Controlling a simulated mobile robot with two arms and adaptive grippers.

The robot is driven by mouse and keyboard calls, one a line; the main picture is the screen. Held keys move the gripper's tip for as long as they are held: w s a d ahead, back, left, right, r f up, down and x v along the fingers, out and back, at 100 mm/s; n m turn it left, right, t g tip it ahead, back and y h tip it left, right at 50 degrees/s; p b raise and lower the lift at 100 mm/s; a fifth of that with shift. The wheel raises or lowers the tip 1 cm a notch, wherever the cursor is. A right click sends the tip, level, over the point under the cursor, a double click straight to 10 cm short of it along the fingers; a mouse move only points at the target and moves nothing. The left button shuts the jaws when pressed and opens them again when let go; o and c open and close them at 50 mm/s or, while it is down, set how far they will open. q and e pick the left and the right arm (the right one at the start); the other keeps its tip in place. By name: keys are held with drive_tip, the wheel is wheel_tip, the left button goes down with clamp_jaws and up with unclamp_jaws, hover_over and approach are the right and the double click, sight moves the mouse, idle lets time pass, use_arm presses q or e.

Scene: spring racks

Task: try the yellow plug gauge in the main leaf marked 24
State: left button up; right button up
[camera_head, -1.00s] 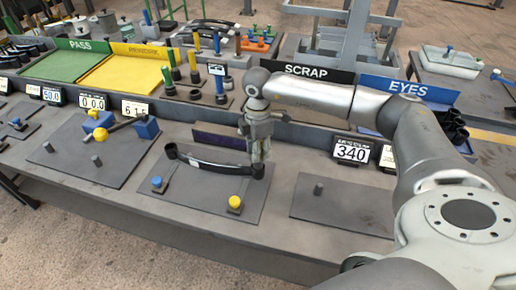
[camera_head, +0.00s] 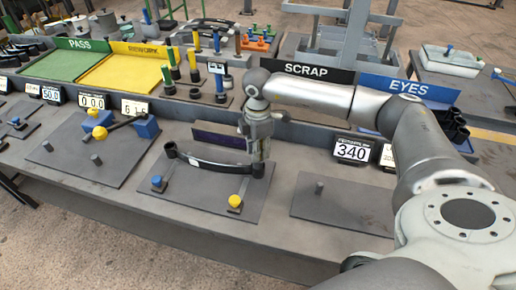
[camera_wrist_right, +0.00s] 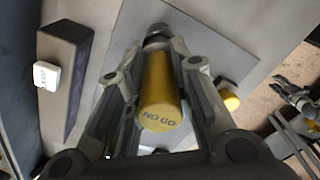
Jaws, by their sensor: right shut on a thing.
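My right gripper (camera_head: 262,152) is shut on the yellow plug gauge (camera_wrist_right: 160,98), whose end reads NO GO in the right wrist view. In the head view the gauge is hidden by the fingers. The gripper is over the right eye of a dark curved leaf (camera_head: 215,164) lying on a grey plate (camera_head: 198,196). A dark round part (camera_wrist_right: 157,33) shows beyond the gauge; whether the gauge is inside the eye, I cannot tell. I cannot read a 24 mark on the leaf. My left gripper is not in the head view.
A blue knob (camera_head: 157,182) and a yellow knob (camera_head: 235,201) stand on the plate's front. A dark purple bar (camera_head: 219,140) lies behind the leaf. A 340 display (camera_head: 352,150) stands at right. Upright plugs (camera_head: 194,62) stand behind. The right plate (camera_head: 345,205) is bare except for a peg.

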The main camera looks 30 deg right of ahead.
drive_tip(key=shift+f+b, duration=1)
drive_tip(key=shift+f, duration=0.5)
idle(1.7)
drive_tip(key=shift+r, duration=0.15)
drive_tip(key=shift+r+p, duration=2.25)
drive_tip(key=shift+r, duration=0.75)
drive_tip(key=shift+r+p, duration=1.35)
drive_tip(key=shift+r, duration=0.65)
